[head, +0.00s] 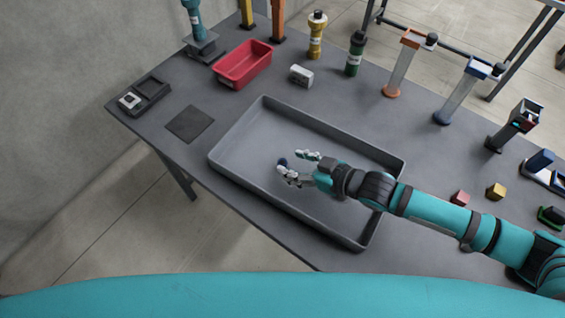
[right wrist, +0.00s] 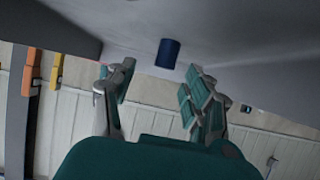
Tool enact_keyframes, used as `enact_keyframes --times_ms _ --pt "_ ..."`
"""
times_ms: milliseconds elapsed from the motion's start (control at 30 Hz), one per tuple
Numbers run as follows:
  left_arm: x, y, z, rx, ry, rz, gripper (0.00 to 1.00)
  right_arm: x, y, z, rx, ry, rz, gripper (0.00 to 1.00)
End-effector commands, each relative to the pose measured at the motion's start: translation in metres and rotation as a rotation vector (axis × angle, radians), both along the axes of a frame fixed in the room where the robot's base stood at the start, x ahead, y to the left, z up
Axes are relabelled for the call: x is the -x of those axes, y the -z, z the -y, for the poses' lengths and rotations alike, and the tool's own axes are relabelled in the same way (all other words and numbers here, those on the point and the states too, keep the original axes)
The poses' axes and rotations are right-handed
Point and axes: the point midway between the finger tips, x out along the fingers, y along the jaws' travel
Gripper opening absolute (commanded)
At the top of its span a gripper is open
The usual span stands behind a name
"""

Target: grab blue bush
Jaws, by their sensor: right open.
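The blue bush (right wrist: 167,53) is a small dark blue cylinder in the right wrist view, ahead of the fingertips and roughly between them. In the head view it shows as a small dark spot (head: 283,161) on the floor of the grey tray (head: 232,130), partly covered by my fingers. My right gripper (head: 293,163) reaches over the tray from the right. It is open and empty, and its two fingers also show spread apart in the right wrist view (right wrist: 160,76). A gap shows between the fingers and the bush there. My left gripper is not in view.
Several coloured feeder posts line the table's back and right. Red (head: 460,198) and yellow (head: 496,191) blocks lie right of the tray. The tray's raised walls surround the gripper.

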Motion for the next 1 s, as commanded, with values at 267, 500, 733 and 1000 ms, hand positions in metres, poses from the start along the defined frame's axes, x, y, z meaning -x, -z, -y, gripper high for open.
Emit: enact_keyframes --times_ms 267,500,733,1000 --pt "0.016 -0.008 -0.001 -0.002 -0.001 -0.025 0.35 -0.016 0.017 -0.032 -0.001 0.000 0.001 0.53" --pt "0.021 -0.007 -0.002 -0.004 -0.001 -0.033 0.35 -0.019 0.020 -0.035 -0.001 -0.001 0.000 0.53" --pt "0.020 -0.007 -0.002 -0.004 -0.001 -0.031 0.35 -0.019 0.020 -0.034 -0.001 0.000 0.001 0.30" --pt "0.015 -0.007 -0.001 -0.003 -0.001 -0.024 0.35 -0.018 0.020 -0.034 -0.001 0.000 0.001 0.00"
